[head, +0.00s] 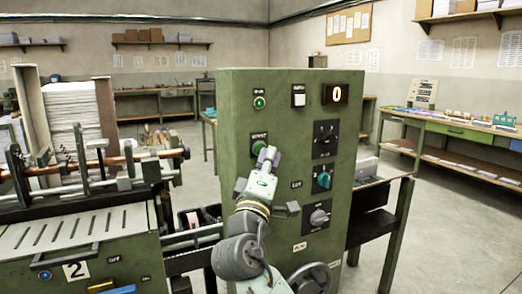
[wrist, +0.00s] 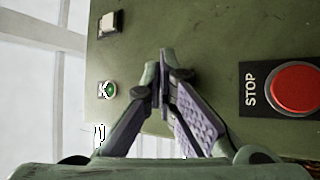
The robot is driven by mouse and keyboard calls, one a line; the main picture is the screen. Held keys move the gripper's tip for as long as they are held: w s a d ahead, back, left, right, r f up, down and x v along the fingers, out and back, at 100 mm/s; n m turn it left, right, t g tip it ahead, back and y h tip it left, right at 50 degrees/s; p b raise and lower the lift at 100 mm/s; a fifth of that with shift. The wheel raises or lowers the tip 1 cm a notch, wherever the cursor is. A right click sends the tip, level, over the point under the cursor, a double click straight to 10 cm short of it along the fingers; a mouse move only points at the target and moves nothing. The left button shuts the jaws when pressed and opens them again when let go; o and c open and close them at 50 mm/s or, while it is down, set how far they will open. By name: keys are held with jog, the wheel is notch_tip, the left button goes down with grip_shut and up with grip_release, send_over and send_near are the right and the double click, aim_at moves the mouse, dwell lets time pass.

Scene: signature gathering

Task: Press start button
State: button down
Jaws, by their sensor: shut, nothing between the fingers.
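The green control panel (head: 232,120) stands upright in the middle of the head view. A round green button (head: 258,147) sits on its left side under a small label too blurred to read surely. My gripper (head: 268,155) is shut and empty, its fingertips at the lower right edge of this button and partly covering it. Contact cannot be told. In the wrist view my gripper (wrist: 163,62) points at the panel face, and the green button is hidden behind the fingers. A red STOP button (wrist: 298,88) lies to the right there; my arm hides it in the head view.
A small green lamp (head: 259,102), a white switch (head: 298,95) and a display reading 0 (head: 335,94) are higher on the panel. Black and teal knobs (head: 322,181) are at its right. A machine with a paper stack (head: 75,115) stands close at left. Floor is clear at right.

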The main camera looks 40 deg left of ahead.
jog(key=shift+w+a, duration=0.15)
jog(key=shift+a, duration=0.25)
dwell(0.6)
jog(key=shift+d, duration=0.15)
jog(key=shift+s+d, duration=0.35)
jog(key=shift+d, duration=0.25)
jog(key=d, duration=0.1)
jog(key=s+d, duration=0.1)
jog(key=d, duration=0.1)
jog(key=s+d, duration=0.1)
jog(key=shift+d, duration=0.35)
dwell(1.0)
